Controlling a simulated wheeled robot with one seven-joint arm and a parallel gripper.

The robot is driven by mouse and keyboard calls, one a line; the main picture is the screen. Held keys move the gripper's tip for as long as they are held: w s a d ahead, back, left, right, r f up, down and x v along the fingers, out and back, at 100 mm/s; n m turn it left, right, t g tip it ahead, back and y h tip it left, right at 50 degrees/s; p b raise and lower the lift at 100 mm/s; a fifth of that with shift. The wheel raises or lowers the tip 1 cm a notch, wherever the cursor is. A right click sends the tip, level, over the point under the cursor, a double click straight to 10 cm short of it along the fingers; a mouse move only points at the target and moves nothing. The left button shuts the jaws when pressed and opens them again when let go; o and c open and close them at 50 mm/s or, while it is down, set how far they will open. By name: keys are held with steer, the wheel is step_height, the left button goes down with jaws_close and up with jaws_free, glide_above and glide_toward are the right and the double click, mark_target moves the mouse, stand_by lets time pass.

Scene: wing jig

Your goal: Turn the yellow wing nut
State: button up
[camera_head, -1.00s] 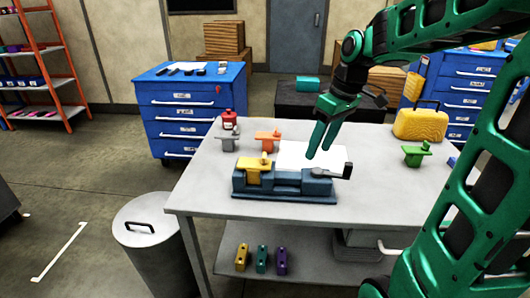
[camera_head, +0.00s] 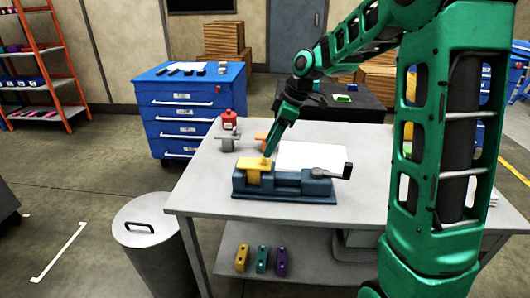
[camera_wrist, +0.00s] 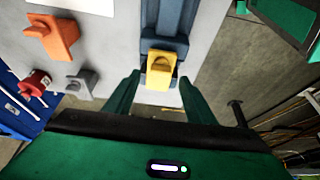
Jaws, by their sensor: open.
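A yellow wing nut piece (camera_head: 250,164) sits at the left end of the blue vise-like jig (camera_head: 285,190) on the grey table. In the wrist view the yellow piece (camera_wrist: 160,68) has a raised rounded part and lies between my two fingers, nearer the far tips. My gripper (camera_head: 268,153) points down at the yellow piece from above right. In the wrist view my gripper (camera_wrist: 158,80) is open, with a finger on each side of the yellow piece.
An orange piece (camera_head: 262,136), a grey piece (camera_head: 228,142) and a red container (camera_head: 229,119) stand behind the jig. A white sheet (camera_head: 312,155) lies behind its right part. A dark handle (camera_head: 347,171) sticks out at the jig's right end. My arm hides the table's right side.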

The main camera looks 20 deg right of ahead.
mark_target(266, 161)
steer(key=shift+x, duration=1.85)
steer(key=shift+c, duration=0.3)
steer(key=c, duration=1)
